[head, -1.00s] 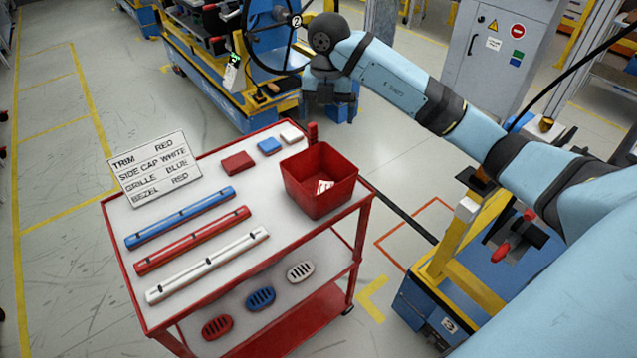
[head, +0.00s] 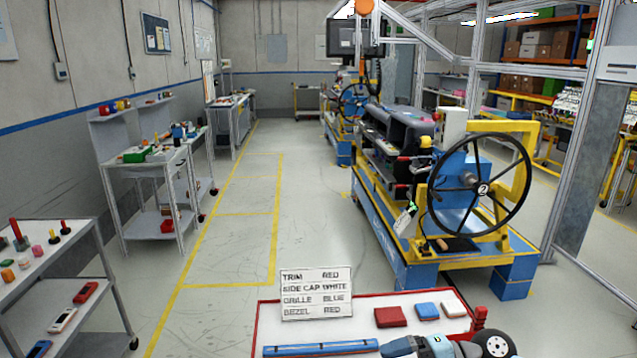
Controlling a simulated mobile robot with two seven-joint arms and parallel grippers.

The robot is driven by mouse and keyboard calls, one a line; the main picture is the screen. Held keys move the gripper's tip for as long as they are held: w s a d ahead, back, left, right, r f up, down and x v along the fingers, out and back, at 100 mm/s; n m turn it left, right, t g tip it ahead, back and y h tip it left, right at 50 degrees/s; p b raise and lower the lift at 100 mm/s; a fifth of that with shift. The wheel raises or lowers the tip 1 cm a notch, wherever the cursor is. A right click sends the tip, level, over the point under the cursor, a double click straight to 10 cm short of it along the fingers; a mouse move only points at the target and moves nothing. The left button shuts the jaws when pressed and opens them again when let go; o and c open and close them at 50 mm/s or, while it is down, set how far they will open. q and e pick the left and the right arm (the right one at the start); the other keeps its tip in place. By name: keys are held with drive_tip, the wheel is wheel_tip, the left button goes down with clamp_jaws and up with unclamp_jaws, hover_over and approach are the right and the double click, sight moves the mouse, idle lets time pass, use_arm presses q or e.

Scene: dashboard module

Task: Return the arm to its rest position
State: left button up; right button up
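In the head view, part of one of my arms (head: 432,346), light blue with a dark round joint, shows at the bottom edge, over the near side of the red cart (head: 262,318). No gripper fingers show, so I cannot see whether either gripper is open or shut. My other arm is out of view. On the cart top lie a red block (head: 390,317), a blue block (head: 427,311), a white block (head: 454,308) and a blue strip (head: 320,348). The lower part of the cart is cut off.
A sign card (head: 317,294) stands at the cart's back left. Beyond it is the blue and yellow dashboard station (head: 440,215) with a steering wheel (head: 478,188). Grey shelf carts (head: 60,270) line the left. The floor aisle (head: 225,250) between is clear.

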drive_tip(key=s+d+f+m+t+h+p, duration=0.1)
drive_tip(key=s+d+f+m+t+h, duration=0.1)
drive_tip(key=s+f+m, duration=0.4)
drive_tip(key=s+d+f+m+t+h+p, duration=0.1)
drive_tip(key=s+f+m+t+h, duration=0.4)
drive_tip(key=m, duration=0.8)
drive_tip(key=s+d+f+m+t+h+p, duration=0.1)
drive_tip(key=s+f+m+t+h, duration=0.3)
drive_tip(key=f+m, duration=0.5)
drive_tip(key=s+d+f+h, duration=0.1)
drive_tip(key=s, duration=0.1)
drive_tip(key=shift+s+d+m, duration=0.3)
drive_tip(key=shift+s+d, duration=0.05)
drive_tip(key=shift+f+t, duration=0.1)
drive_tip(key=shift+t, duration=0.2)
